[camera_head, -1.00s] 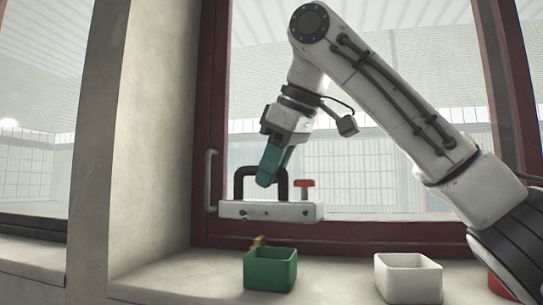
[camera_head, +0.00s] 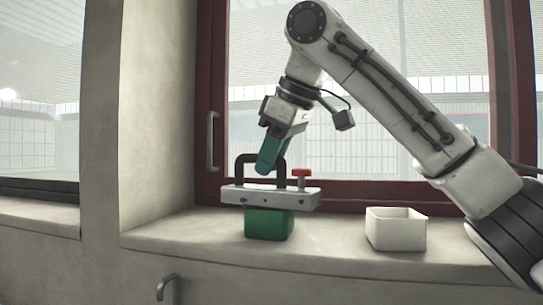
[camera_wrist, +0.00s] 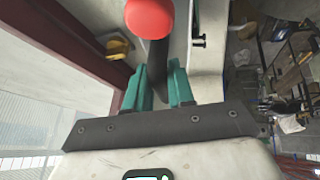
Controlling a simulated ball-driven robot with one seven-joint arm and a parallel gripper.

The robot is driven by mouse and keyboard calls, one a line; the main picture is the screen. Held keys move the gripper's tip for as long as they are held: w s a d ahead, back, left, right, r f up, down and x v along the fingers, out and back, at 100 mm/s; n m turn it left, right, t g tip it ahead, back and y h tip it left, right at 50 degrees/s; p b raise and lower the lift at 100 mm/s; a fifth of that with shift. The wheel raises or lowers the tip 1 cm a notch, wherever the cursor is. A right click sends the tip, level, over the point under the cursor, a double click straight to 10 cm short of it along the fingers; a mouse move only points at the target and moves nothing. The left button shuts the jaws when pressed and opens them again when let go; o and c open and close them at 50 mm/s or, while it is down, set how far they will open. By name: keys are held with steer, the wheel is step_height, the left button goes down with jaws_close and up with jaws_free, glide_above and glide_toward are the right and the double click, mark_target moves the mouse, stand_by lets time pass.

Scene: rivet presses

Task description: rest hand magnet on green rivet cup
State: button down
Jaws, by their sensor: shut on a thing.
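The hand magnet (camera_head: 270,196) is a pale bar with a black arched handle and a red knob. In the head view my gripper (camera_head: 267,168), with teal fingers, is shut on the black handle. The green rivet cup (camera_head: 269,224) stands on the sill directly below the bar, which hides its rim. I cannot tell whether the bar touches the rim. In the wrist view the teal fingers (camera_wrist: 167,88) sit on both sides of the dark handle, with the red knob (camera_wrist: 149,17) beyond.
A white cup (camera_head: 396,230) stands on the sill (camera_head: 330,240) to the right, with bare sill between the cups. A dark red window frame (camera_head: 365,197) rises behind. In the wrist view a yellow thing (camera_wrist: 117,48) lies left of the magnet.

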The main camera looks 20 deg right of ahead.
steer(key=c, duration=0.9)
jaws_free()
steer(key=shift+o, duration=0.5)
steer(key=o, duration=0.8)
steer(key=v, duration=0.9)
steer(key=shift+p, duration=0.3)
